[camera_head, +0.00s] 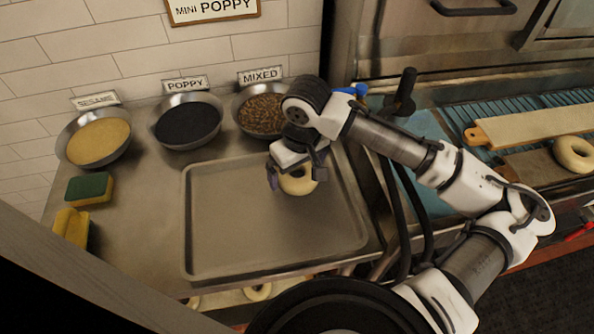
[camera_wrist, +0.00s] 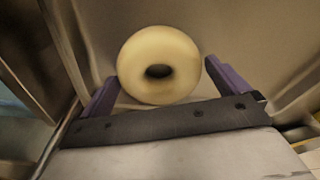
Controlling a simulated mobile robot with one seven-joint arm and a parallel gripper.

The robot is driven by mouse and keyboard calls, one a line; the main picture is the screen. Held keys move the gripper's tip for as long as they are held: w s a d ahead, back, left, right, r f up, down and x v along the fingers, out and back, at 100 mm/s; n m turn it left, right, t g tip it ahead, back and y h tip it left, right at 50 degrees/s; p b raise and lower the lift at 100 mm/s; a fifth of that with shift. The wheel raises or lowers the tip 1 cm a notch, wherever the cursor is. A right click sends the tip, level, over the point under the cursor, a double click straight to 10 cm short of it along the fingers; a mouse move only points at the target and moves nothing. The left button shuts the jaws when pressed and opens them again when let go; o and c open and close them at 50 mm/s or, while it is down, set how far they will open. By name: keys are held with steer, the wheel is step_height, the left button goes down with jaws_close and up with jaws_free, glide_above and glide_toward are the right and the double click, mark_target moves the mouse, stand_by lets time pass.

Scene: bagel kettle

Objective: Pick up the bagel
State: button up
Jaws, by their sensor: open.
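A pale, ring-shaped bagel (camera_head: 299,184) lies near the back of a metal tray in the head view. My gripper (camera_head: 295,178) is directly over it and hides part of it. In the wrist view the bagel (camera_wrist: 160,52) shows whole, with its dark hole facing the camera. The two purple fingers of my gripper (camera_wrist: 167,85) are spread, one on each side of the bagel's near part. Whether they touch it I cannot tell.
The tray (camera_head: 225,262) is otherwise bare. Behind it stand bowls of seeds, including poppy (camera_head: 187,122) and mixed (camera_head: 262,112). Sponges (camera_head: 89,189) lie at the left. Another bagel (camera_head: 574,153) lies at the right beside a long board (camera_head: 535,122). More bagels show below the tray's front edge.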

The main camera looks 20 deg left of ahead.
steer(key=shift+c, duration=0.3)
steer(key=c, duration=0.6)
steer(key=shift+r, duration=0.1)
step_height(320, 180, up, 20)
steer(key=shift+b, duration=0.8)
